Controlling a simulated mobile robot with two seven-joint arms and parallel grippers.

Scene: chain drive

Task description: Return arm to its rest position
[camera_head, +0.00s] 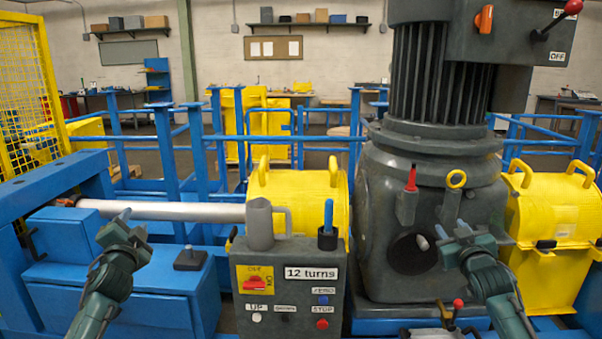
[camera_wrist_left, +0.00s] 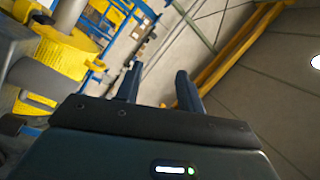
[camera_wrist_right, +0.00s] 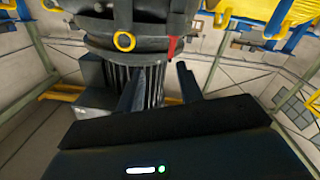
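My left gripper (camera_head: 121,222) is raised over the blue housing at the left of the head view. Its two fingers stand apart with nothing between them in the left wrist view (camera_wrist_left: 158,90). My right gripper (camera_head: 455,232) is in front of the grey motor housing (camera_head: 395,180), near its dark round opening. In the right wrist view (camera_wrist_right: 156,85) its fingers are apart and no object shows between them; the ribbed motor is behind. Whether the right fingertips touch the housing cannot be told.
A control box (camera_head: 290,300) marked "12 turns" stands between the arms, with a grey jug (camera_head: 260,224) and a blue-handled tool (camera_head: 328,222) on top. Yellow covers (camera_head: 553,212) flank the motor. A pale shaft (camera_head: 170,210) lies behind my left gripper. Blue railings (camera_head: 240,140) stand behind.

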